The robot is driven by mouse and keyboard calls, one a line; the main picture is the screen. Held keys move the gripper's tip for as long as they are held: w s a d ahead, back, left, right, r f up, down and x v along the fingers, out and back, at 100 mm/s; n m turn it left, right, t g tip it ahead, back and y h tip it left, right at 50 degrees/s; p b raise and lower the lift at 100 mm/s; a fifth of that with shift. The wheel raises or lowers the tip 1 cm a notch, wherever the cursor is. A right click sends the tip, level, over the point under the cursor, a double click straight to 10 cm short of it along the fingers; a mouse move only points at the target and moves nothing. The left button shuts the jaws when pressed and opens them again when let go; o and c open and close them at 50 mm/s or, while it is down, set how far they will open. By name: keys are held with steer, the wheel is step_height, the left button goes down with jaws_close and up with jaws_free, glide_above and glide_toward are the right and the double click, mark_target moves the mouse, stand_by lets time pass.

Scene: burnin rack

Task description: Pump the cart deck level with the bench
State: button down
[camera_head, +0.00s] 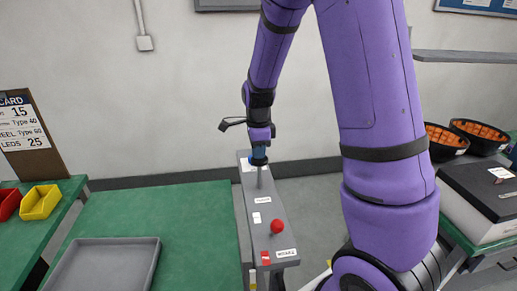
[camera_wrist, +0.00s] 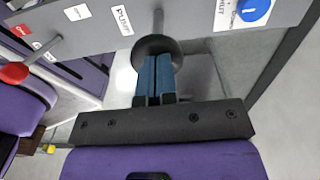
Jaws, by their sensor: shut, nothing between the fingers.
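A narrow grey panel (camera_head: 262,205) carries white labels, a lever with a red knob (camera_head: 277,226) and a second lever (camera_head: 260,178). In the wrist view the second lever ends in a dark round knob (camera_wrist: 152,46), beside a label that seems to read PUMP (camera_wrist: 124,20). My gripper (camera_head: 259,158) is shut, its blue fingers (camera_wrist: 154,72) at that knob with nothing between them. I cannot tell whether they touch it. A green surface (camera_head: 185,225) lies left of the panel; whether it is the cart deck or the bench is unclear.
A grey tray (camera_head: 105,265) lies on that green surface. Another green surface at left holds a yellow bin (camera_head: 40,202) and a red bin (camera_head: 8,204). Dark baskets (camera_head: 446,138) and a black-topped box (camera_head: 485,188) stand at right. A blue knob (camera_wrist: 254,10) is on the panel.

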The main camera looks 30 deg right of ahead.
mark_target(259, 165)
step_height(259, 165, down, 5)
steer(key=shift+f, duration=0.2)
steer(key=shift+s+f, duration=0.1)
steer(key=shift+f, duration=0.15)
